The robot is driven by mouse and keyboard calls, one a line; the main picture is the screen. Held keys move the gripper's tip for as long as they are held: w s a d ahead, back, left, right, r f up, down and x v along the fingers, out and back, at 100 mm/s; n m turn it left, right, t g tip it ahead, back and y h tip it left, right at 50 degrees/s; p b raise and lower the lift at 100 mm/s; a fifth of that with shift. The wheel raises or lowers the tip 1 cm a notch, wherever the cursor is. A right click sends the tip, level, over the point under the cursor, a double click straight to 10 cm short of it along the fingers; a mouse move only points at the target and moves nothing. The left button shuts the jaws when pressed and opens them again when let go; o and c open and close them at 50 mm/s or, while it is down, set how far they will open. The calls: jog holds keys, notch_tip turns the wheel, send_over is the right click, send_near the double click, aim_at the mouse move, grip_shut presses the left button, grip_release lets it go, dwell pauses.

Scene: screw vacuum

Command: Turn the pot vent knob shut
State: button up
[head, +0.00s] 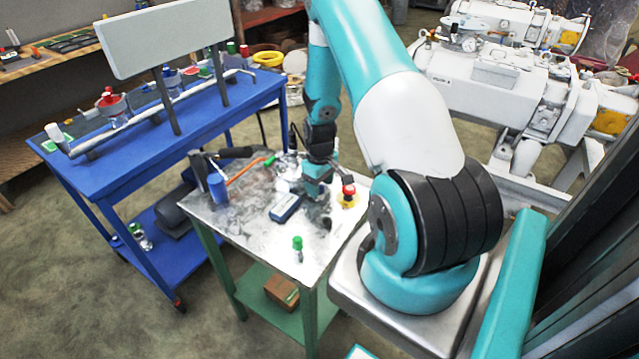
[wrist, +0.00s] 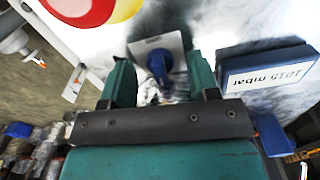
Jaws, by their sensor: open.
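A dark blue knob (wrist: 159,64) stands on a pale square plate (wrist: 146,46) in the wrist view. It looks like the vent knob, but no label shows. My gripper (wrist: 160,70) is open, with one teal finger on each side of the knob. The knob sits between the fingertips, apart from both as far as I can tell. In the head view my gripper (head: 314,188) points down low over the metal bench top (head: 262,226). It hides the knob there.
A blue gauge box (wrist: 268,74) reading 1015 mbar lies right of my fingers. A red and yellow knob (head: 349,190) is close by. A green-topped valve (head: 298,246) stands at the front of the bench. A blue cylinder (head: 217,188) stands at the left.

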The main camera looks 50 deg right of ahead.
jog(key=c, duration=0.9)
jog(key=shift+n, duration=0.7)
jog(key=o, duration=0.9)
notch_tip(320, 180, up, 18)
jog(key=b, duration=0.2)
jog(key=shift+f, duration=0.25)
